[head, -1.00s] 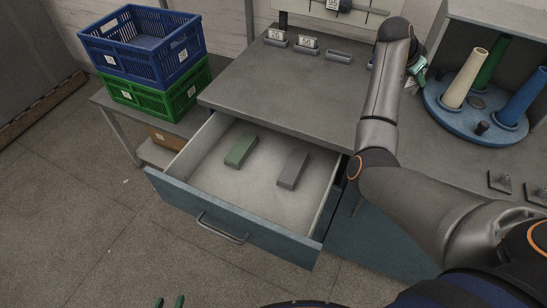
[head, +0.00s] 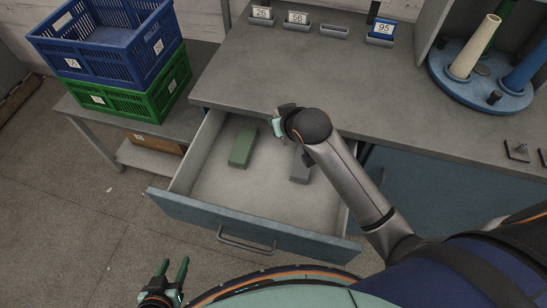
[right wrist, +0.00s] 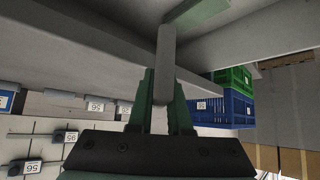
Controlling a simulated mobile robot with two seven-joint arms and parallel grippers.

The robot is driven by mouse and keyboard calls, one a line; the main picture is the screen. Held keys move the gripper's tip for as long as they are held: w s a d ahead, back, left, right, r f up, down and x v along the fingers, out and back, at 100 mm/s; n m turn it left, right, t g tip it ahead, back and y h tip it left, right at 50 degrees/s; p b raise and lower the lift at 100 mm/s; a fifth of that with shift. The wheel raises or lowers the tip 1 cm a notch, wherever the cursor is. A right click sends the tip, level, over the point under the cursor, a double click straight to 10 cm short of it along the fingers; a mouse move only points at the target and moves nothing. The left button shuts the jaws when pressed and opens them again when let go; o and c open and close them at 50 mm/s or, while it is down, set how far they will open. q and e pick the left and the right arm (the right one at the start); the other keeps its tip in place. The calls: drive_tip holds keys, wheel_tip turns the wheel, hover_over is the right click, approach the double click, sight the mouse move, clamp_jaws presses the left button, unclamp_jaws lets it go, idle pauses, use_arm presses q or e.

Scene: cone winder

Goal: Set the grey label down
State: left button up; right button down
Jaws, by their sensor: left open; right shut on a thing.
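In the right wrist view my right gripper (right wrist: 163,97) is shut on a narrow grey bar, which looks like the grey label (right wrist: 165,62). The bar sticks out beyond the fingertips. In the head view my right gripper (head: 278,124) is above the back of the open drawer (head: 255,210), and the held bar cannot be made out there. A green block (head: 243,147) and a grey block (head: 301,167) lie apart on the drawer floor, the grey one partly covered by my right arm. My left gripper (head: 172,281) is open and empty, low in front of the drawer.
Label holders marked 26 (head: 262,16) and 56 (head: 297,19), an unmarked one (head: 334,31) and a blue one marked 95 (head: 381,32) stand at the table's back. A blue crate (head: 110,45) sits on a green crate (head: 130,92) at left. The drawer's front half is clear.

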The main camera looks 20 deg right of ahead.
drive_tip(key=s+a+f+n, duration=0.1)
drive_tip(key=a+f, duration=0.3)
drive_tip(key=y+b, duration=0.1)
hover_over(273, 162)
drive_tip(key=s+a, duration=0.3)
drive_tip(key=s, duration=0.1)
drive_tip(key=shift+n, duration=0.3)
drive_tip(key=f, duration=1)
drive_tip(key=shift+w+a+f, duration=0.1)
drive_tip(key=shift+a+f, duration=0.1)
use_arm(q)
drive_tip(key=shift+w+f+b, duration=0.15)
drive_tip(key=shift+f+b, duration=0.2)
drive_tip(key=shift+f, duration=0.3)
drive_tip(key=shift+w+f+b, duration=0.15)
drive_tip(key=shift+f+b, duration=0.2)
drive_tip(key=shift+f, duration=0.25)
use_arm(e)
drive_tip(key=shift+w+f, duration=0.1)
drive_tip(key=shift+f, duration=2.2)
drive_tip(key=shift+f, duration=0.1)
drive_tip(key=shift+f, duration=0.15)
use_arm(q)
drive_tip(key=shift+f, duration=0.1)
use_arm(e)
drive_tip(key=c, duration=0.8)
unclamp_jaws()
drive_tip(key=shift+c, duration=0.2)
